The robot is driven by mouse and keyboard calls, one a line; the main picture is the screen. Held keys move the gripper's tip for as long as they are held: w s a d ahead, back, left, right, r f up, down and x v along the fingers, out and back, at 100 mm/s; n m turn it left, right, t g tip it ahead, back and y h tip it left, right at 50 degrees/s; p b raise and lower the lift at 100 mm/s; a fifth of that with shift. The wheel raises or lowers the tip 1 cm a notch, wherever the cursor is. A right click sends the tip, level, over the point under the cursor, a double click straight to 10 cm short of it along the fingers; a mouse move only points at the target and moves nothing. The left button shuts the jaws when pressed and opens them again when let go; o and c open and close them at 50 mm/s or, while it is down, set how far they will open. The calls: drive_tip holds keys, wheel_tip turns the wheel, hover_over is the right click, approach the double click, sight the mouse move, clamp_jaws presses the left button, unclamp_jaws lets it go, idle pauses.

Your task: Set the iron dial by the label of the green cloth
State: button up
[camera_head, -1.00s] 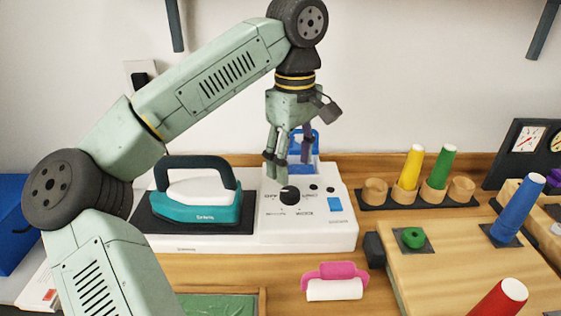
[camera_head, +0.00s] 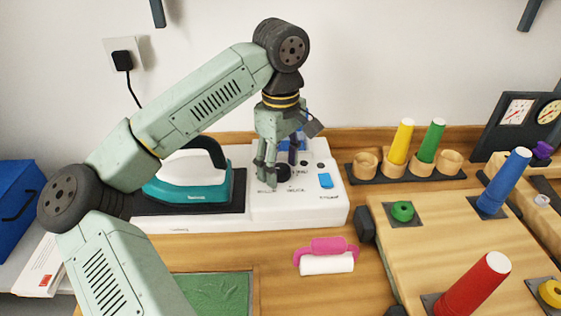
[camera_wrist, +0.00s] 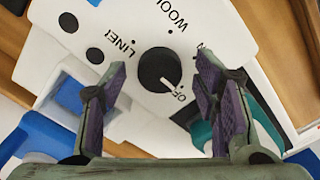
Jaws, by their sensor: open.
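The black iron dial (camera_head: 284,172) sits on the white control panel (camera_head: 300,212). In the wrist view the dial (camera_wrist: 152,70) lies between my finger tips, its pale pointer slanting toward the partly visible "OF" marking. "WOOL" and "LINE" labels also show around it. My gripper (camera_head: 269,183) is over the panel at the dial; in the wrist view its fingers (camera_wrist: 161,68) are apart. I cannot tell whether they touch the dial. The teal and white iron (camera_head: 188,182) rests on a dark pad left of the panel. A green cloth (camera_head: 215,293) lies in a wooden frame at the bottom; no label on it is readable.
Bare counter shows around the roller.

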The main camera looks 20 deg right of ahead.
drive_tip(key=shift+c, duration=0.2)
drive_tip(key=c, duration=1.1)
drive_tip(key=shift+f+n+b, duration=0.1)
drive_tip(key=shift+n+b, duration=0.3)
drive_tip(key=n+b, duration=0.2)
drive_tip(key=n, duration=0.1)
drive_tip(key=shift+n, duration=0.4)
drive_tip(key=n+b, duration=0.1)
drive_tip(key=n, duration=0.2)
drive_tip(key=shift+n+b, duration=0.3)
drive_tip(key=shift+b, duration=0.1)
drive_tip(key=shift+n+b, duration=0.4)
drive_tip(key=shift+n, duration=1.5)
